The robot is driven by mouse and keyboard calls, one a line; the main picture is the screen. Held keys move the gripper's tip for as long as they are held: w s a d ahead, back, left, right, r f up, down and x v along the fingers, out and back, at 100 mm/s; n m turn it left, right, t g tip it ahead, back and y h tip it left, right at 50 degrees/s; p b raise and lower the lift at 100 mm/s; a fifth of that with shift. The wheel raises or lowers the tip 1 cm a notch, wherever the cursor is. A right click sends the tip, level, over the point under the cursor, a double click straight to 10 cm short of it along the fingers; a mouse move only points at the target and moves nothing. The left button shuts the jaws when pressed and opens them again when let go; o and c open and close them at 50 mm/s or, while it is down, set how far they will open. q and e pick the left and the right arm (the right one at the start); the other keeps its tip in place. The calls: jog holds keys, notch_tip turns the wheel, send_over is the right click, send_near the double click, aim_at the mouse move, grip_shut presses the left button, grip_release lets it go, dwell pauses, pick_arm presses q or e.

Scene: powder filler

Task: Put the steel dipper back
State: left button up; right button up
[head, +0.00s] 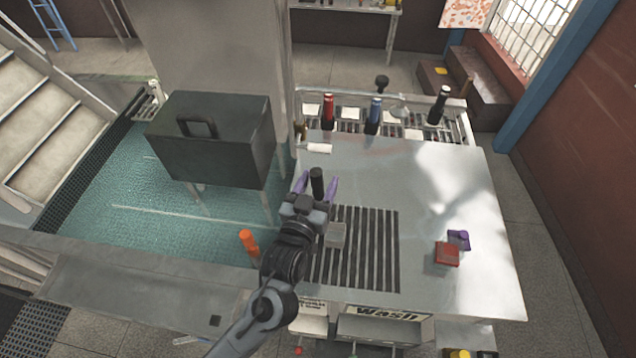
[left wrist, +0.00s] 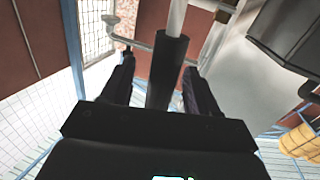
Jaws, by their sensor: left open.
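A black handle (head: 317,183) stands between the purple fingertips of my left gripper (head: 316,188), near the left edge of the steel table. In the left wrist view the dark handle (left wrist: 168,72) leads to a pale grey shaft (left wrist: 178,16), which looks like the steel dipper. The left wrist view shows my left gripper (left wrist: 163,88) open, with one finger on each side of the handle and gaps beside it. The dipper's lower end is hidden in the head view. My right gripper is in neither view.

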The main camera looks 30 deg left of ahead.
pick_arm(q)
jog(key=s+d+b, duration=0.2)
jog(key=s, duration=1)
jog(key=s+f+m+g+h, duration=0.4)
jog(key=f+g, duration=0.4)
jog(key=f, duration=0.4)
jog(key=s+a+f+g+y, duration=0.1)
jog(key=s+a+f+g, duration=0.3)
jog(key=s, duration=0.6)
notch_tip(320, 180, down, 3)
jog(key=shift+f+g, duration=0.1)
jog(key=shift+g, duration=1)
jog(key=shift+s+p, duration=0.1)
jog(key=shift+p, duration=0.2)
notch_tip(320, 180, up, 14)
jog(key=p, duration=1.3)
jog(key=shift+p, duration=0.4)
